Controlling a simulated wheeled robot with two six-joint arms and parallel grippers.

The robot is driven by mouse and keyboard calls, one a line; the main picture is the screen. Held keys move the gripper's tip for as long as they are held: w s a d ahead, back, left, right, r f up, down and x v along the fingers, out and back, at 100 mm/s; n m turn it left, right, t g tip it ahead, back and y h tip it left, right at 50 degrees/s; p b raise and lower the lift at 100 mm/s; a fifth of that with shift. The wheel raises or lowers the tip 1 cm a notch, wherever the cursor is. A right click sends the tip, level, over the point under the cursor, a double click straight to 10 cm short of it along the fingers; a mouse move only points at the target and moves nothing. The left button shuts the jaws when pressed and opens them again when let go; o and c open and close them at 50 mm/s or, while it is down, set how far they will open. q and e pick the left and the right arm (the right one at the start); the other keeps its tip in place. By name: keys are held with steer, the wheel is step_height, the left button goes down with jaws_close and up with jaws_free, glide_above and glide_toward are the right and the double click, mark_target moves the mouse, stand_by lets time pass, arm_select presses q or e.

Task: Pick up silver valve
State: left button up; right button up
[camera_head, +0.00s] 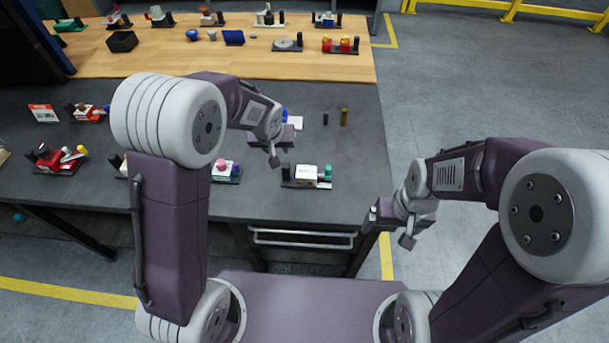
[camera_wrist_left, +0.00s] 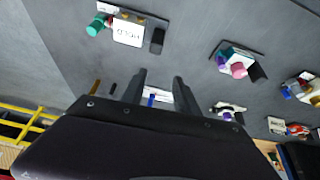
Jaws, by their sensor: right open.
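I cannot pick out with certainty which piece is the silver valve. A grey, silvery round piece on a dark base (camera_head: 287,44) stands on the wooden bench. A pale piece with dark parts (camera_wrist_left: 228,110) lies on the dark table right of my left fingers in the left wrist view. My left gripper (camera_head: 277,142) hangs over the dark table; its two fingers (camera_wrist_left: 159,84) are apart in the wrist view. A white and blue piece (camera_wrist_left: 152,97) shows between them, apparently beyond them and not held. My right gripper (camera_head: 390,226) is open and empty off the table's front right corner.
The dark table (camera_head: 355,160) holds a white assembly with a green end (camera_head: 307,176), a pink-knobbed one (camera_head: 226,169), a red one (camera_head: 50,157), and black (camera_head: 325,118) and gold (camera_head: 344,117) cylinders. The wooden bench (camera_head: 170,60) behind holds several more. Open floor lies right.

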mark_target(285, 166)
arm_select(q)
steer(key=shift+m+g, duration=0.3)
steer(key=f, duration=0.2)
steer(key=w+d+f, duration=0.1)
steer(key=f, duration=0.5)
steer(key=shift+w+d, duration=0.15)
steer(key=shift+d, duration=0.15)
steer(key=shift+w+f, duration=0.15)
steer(key=shift+f, duration=0.55)
steer(key=x, duration=0.4)
steer(key=shift+w+f, duration=0.15)
steer(key=shift+w, duration=0.05)
steer(key=shift+s, duration=0.2)
jaws_close()
steer(key=shift+w, duration=0.1)
